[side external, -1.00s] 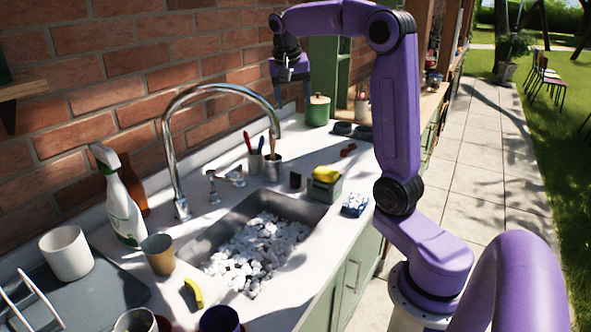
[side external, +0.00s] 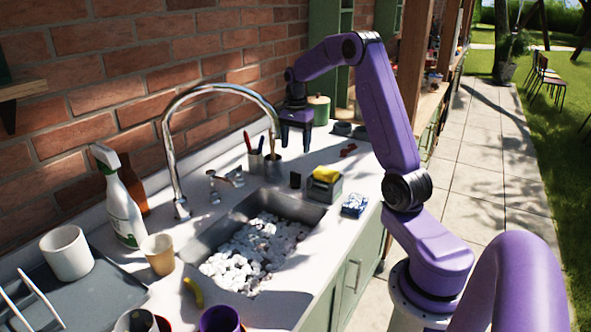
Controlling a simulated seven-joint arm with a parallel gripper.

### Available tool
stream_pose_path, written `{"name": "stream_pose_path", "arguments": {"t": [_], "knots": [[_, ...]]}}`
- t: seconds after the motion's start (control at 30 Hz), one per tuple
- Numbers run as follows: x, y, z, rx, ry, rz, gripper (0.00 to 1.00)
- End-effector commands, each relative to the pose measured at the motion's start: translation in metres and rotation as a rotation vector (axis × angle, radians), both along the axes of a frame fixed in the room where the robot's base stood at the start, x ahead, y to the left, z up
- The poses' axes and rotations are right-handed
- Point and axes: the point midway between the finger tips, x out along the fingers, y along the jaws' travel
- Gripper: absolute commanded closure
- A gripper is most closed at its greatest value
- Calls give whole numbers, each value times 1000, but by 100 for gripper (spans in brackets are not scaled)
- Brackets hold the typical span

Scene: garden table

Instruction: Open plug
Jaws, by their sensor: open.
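The sink (side external: 205,240) is a grey metal basin set in the white counter, filled with white chunks that hide its bottom. I cannot make out a plug; the drain is covered from view. A small dark block (side external: 295,180) stands at the sink's far rim; I cannot tell what it is. My gripper (side external: 295,147) points down above the counter, behind the sink and right of the tap's spout. Its two fingers are apart with nothing seen between them.
The curved tap (side external: 172,150) arches over the sink. A utensil cup (side external: 272,165) stands close to my gripper. A sponge caddy (side external: 325,188) and blue-white box (side external: 354,205) are at right. A spray bottle (side external: 120,205) and beige cup (side external: 158,254) are at left.

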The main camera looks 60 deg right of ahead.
Motion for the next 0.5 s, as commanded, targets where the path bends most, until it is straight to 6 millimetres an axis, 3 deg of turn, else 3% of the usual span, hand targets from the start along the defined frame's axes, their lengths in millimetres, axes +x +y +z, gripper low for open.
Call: {"name": "stream_pose_path", "arguments": {"t": [0.3,0.5], "knots": [[-1,0,-59,2,5,1,32],[0,0,-84,1,2,1,32]]}}
